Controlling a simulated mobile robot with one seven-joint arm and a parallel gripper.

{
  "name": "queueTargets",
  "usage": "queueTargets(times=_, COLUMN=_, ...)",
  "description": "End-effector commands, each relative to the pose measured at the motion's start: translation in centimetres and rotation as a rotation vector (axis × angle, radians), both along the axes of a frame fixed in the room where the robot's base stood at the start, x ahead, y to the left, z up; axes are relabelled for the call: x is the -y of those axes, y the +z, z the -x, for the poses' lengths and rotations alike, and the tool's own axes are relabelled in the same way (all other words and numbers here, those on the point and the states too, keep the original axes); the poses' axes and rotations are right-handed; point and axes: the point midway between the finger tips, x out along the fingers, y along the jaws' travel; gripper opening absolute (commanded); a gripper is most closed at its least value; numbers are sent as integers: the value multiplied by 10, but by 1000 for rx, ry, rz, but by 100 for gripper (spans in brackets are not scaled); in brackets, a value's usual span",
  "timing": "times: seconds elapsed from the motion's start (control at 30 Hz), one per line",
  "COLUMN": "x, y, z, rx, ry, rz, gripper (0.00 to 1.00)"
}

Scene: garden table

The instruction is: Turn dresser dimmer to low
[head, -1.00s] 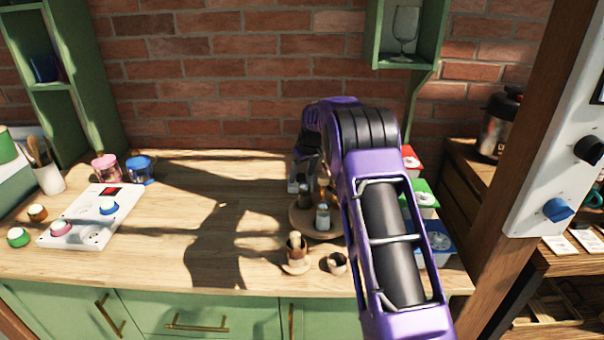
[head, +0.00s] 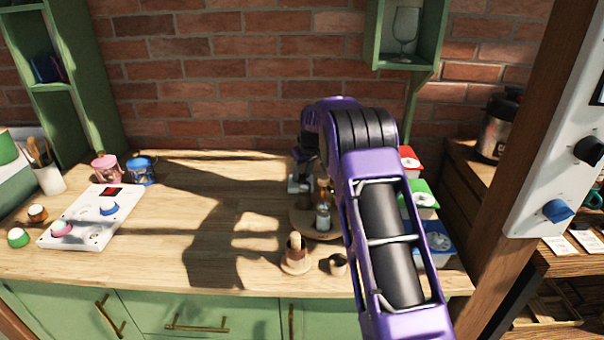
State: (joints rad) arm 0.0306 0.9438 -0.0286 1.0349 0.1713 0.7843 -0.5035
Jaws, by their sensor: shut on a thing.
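No knob in view is clearly labelled as the dresser dimmer. A white panel (head: 551,150) on the wooden post at the right carries a black knob (head: 588,151) and a blue knob (head: 558,211). A flat white box (head: 90,232) on the dresser top (head: 190,245) at the left has a red display, a blue knob (head: 108,208) and a pink knob (head: 62,229). My gripper (head: 299,183) is partly hidden behind my purple arm, low behind the round wooden tray. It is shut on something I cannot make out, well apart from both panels.
The round wooden tray (head: 297,224) holds small bottles. Small wooden pots (head: 296,260) stand before it. Red, green and blue tubs (head: 424,193) stand right of my arm. Pink and blue jars (head: 140,170) stand back left. The middle of the top is clear.

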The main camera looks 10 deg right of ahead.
Motion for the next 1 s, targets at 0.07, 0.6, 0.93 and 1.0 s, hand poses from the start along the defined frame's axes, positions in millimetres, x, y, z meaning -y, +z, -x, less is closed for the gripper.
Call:
queueTargets(times=0.07, x=-1, y=1, z=0, rx=2, ry=-31, rz=2, gripper=0)
queueTargets(times=0.6, x=-5, y=2, z=-1, rx=1, ry=-467, rz=5, gripper=0)
queueTargets(times=0.93, x=-6, y=1, z=-1, rx=1, ry=-693, rz=3, gripper=0)
queueTargets(times=1.0, x=-7, y=1, z=-1, rx=0, ry=-725, rz=3, gripper=0)
